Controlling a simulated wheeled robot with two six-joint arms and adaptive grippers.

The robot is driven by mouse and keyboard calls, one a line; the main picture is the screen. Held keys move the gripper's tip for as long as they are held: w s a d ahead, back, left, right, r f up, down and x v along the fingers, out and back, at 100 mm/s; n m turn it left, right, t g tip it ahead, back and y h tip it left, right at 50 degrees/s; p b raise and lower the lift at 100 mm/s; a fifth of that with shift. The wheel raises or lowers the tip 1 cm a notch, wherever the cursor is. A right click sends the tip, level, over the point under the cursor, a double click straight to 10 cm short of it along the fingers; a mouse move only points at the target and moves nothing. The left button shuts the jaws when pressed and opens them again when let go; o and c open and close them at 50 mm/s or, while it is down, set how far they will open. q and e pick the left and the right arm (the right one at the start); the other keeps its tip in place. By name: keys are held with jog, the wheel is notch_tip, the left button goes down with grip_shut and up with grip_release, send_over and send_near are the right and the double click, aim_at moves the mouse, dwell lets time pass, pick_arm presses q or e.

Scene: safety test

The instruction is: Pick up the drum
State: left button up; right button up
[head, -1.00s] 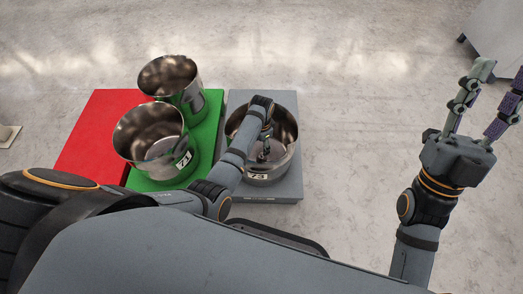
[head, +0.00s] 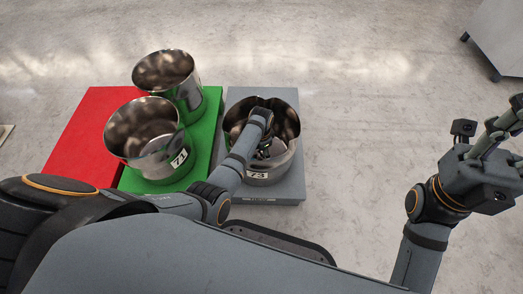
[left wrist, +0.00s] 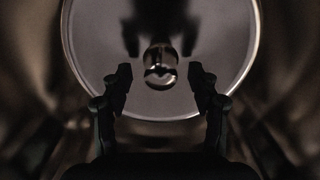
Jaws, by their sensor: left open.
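A shiny metal drum (head: 285,148) labelled 73 stands upright on the grey platform, open at the top. My left gripper (left wrist: 160,84) reaches down into it; in the head view my arm hides most of that gripper. In the left wrist view its two fingers are apart with nothing held, over the pale round drum floor (left wrist: 105,38). A small shiny knob-like thing (left wrist: 160,68) shows between the fingers; whether they touch it I cannot tell. My right gripper (head: 488,130) is raised at the right, empty, with its fingers apart.
Two more metal drums stand on the green platform (head: 212,110): one labelled 71 (head: 128,158) in front and another (head: 188,92) behind. A bare red platform (head: 85,130) lies left. A grey cabinet (head: 500,40) stands at upper right. The floor between is clear.

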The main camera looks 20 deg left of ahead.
pick_arm(q)
grip_shut()
dwell(0.4)
jog(key=shift+w, duration=0.15)
jog(key=shift+r+p, duration=0.15)
jog(key=shift+p, duration=0.2)
